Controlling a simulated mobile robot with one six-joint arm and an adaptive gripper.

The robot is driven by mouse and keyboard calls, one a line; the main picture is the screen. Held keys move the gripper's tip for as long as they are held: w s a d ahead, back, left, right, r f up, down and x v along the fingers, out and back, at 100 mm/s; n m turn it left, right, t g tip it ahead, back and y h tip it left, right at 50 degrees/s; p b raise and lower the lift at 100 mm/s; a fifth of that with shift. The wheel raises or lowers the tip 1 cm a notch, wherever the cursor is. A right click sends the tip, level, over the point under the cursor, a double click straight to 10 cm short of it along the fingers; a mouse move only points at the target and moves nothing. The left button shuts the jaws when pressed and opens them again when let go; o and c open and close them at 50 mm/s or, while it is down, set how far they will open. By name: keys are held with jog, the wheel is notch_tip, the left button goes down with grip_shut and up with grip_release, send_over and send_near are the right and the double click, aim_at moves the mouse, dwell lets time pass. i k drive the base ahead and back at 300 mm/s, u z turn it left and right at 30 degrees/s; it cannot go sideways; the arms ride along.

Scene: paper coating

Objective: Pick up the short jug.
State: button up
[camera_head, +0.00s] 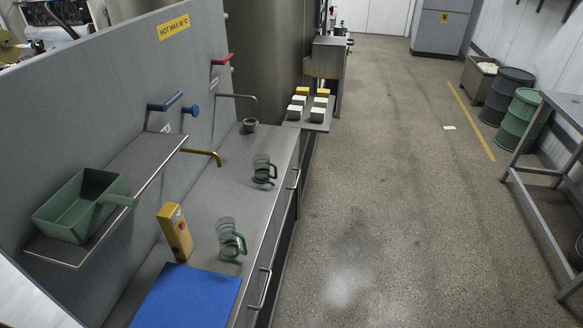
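Two clear jugs with green handles stand upright on the grey counter (205,205). The farther jug (261,168) stands near the counter's front edge, past the brass tap. The nearer jug (227,238) stands right of a yellow box, close to a blue mat. The farther one looks smaller, but it is also farther away, so I cannot tell surely which is the short jug. Both handles face right. My gripper is not in view.
The yellow box (175,232) and blue mat (187,299) are on the counter. A shelf (160,160) above holds a green scoop-like tub (85,205). A brass tap (205,154) juts over the counter. A small grey bowl (250,125) stands farther back.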

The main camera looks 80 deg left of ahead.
aim_at(266, 169)
jog(key=u, duration=0.05)
jog(key=i, duration=2)
jog(key=u, duration=3.35)
